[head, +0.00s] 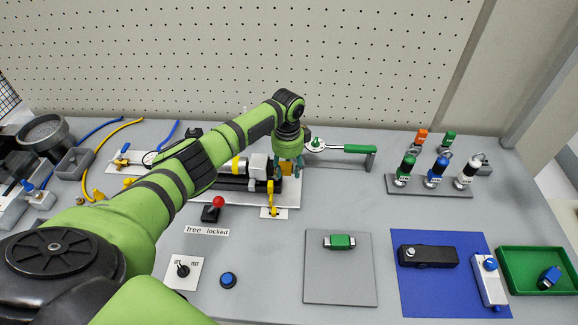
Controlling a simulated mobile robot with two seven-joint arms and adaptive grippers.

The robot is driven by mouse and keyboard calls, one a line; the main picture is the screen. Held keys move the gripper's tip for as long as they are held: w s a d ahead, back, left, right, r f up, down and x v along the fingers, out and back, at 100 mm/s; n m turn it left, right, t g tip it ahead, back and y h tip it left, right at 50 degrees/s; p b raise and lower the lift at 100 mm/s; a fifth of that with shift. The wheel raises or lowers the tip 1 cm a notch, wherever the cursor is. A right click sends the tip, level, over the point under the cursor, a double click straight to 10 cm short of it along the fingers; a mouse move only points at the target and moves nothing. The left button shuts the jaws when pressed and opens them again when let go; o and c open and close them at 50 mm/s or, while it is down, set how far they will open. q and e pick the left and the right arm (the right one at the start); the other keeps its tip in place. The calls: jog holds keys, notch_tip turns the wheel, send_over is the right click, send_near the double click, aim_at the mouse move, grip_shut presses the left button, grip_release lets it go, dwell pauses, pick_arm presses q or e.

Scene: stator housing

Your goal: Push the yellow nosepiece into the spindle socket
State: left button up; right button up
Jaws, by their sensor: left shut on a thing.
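My left gripper (292,164) points down at the right end of the spindle unit, in the middle of the bench. It is shut on a small yellow piece (284,169), which looks like the nosepiece; my fingers and wrist hide most of it. The spindle unit, with a light grey block (258,166) and a yellow band (239,167), lies just left of the gripper. The socket mouth is hidden, so I cannot tell whether the nosepiece touches it or sits in it. My right gripper is not in view.
A yellow lever (271,194) stands close in front of the gripper. A green-handled tool (355,149) lies to the right. A red-knobbed switch (218,203) is front left. A grey mat (340,285) carries a green part; a blue mat (423,290) lies further right.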

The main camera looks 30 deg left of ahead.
pick_arm(q)
jog(key=shift+s+a, duration=0.1)
jog(key=shift+a, duration=0.2)
jog(key=o, duration=1.3)
jog(key=shift+a, duration=0.1)
jog(key=shift+o, duration=0.2)
jog(key=shift+s, duration=0.1)
jog(key=shift+c, duration=0.4)
jog(key=shift+d, duration=0.2)
jog(key=shift+r, duration=0.15)
jog(key=shift+r+p, duration=1.9)
jog(key=shift+r, duration=0.1)
jog(key=shift+r, duration=0.15)
